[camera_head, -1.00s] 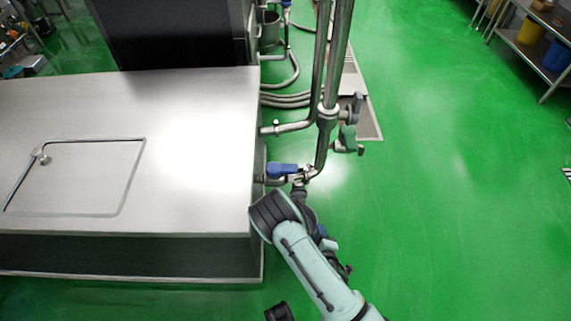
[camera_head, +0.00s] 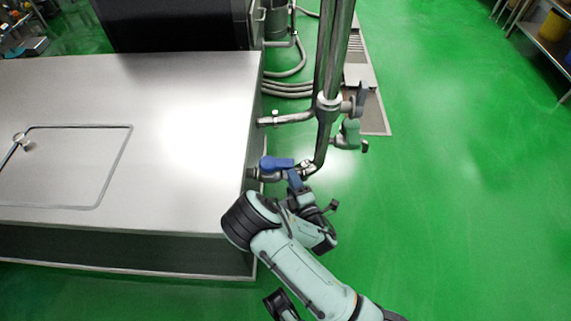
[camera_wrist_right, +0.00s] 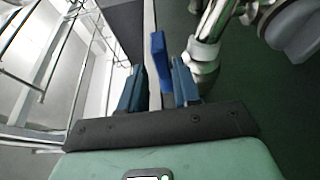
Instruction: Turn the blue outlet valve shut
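The blue outlet valve handle (camera_head: 277,163) sits on a steel pipe fitting beside the machine's right side and points left in the head view. My right gripper (camera_head: 295,180) is just below its right end. In the right wrist view, the blue handle (camera_wrist_right: 159,52) shows between and just beyond the two dark blue fingertips of my right gripper (camera_wrist_right: 158,84). The handle's lower end is at fingertip level.
A steel-topped machine (camera_head: 190,90) fills the left side. Hoses (camera_head: 288,88) lie behind. The green floor (camera_head: 460,190) at right is clear.

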